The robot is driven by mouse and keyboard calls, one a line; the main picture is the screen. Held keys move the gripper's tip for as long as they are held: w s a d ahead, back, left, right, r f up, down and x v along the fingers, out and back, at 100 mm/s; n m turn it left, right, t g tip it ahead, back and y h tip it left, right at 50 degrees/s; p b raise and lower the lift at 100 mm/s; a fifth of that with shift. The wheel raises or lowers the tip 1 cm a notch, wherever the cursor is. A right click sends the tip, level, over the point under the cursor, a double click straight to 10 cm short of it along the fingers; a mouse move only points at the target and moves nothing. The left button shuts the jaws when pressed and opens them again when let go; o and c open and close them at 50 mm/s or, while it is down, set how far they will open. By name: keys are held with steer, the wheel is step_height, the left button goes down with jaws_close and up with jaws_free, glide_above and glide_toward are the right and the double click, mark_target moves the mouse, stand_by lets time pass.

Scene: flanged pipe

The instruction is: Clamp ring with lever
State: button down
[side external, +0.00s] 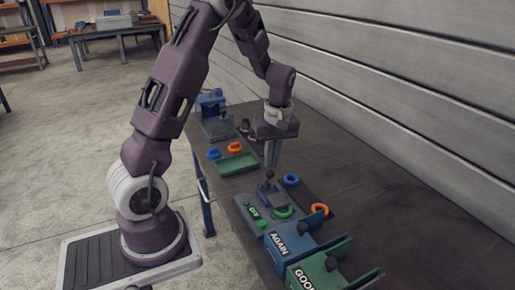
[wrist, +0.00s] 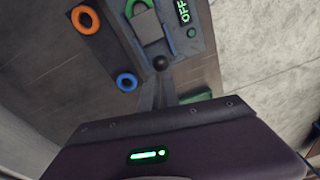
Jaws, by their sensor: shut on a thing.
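The clamp fixture (side external: 266,207) stands on the bench, with a dark panel reading OFF (wrist: 183,12) and a green button (side external: 262,225). A green ring (side external: 283,212) sits at the fixture's front end; the wrist view cuts off part of it (wrist: 139,6). The lever's dark ball knob (wrist: 160,62) is at my fingertips, and the lever's grey body (wrist: 150,30) runs from it toward the green ring. My gripper (side external: 270,168) points down from above and is shut on the knob. Whether the lever presses on the ring cannot be told.
A blue ring (side external: 291,180) and an orange ring (side external: 320,209) lie beside the fixture. A blue AGAIN bin (side external: 283,250) and a green GOOD bin (side external: 318,272) stand in front. A green tray (side external: 236,164), more rings and a blue machine (side external: 211,103) are behind.

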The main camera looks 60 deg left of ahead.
step_height(320, 180, up, 12)
steer(key=w+d, duration=0.1)
steer(key=shift+d+f, duration=0.15)
steer(key=shift+f, duration=0.1)
steer(key=shift+w+d, duration=0.1)
steer(key=s+d+r+m+t+h, duration=0.1)
steer(key=s+d+r+m+t, duration=0.2)
steer(key=s+d+r+m, duration=0.55)
steer(key=s+d+f+m+t, duration=0.3)
steer(key=s+d+m, duration=0.4)
steer(key=s+d, duration=0.2)
steer(key=s, duration=0.2)
steer(key=shift+s, duration=0.3)
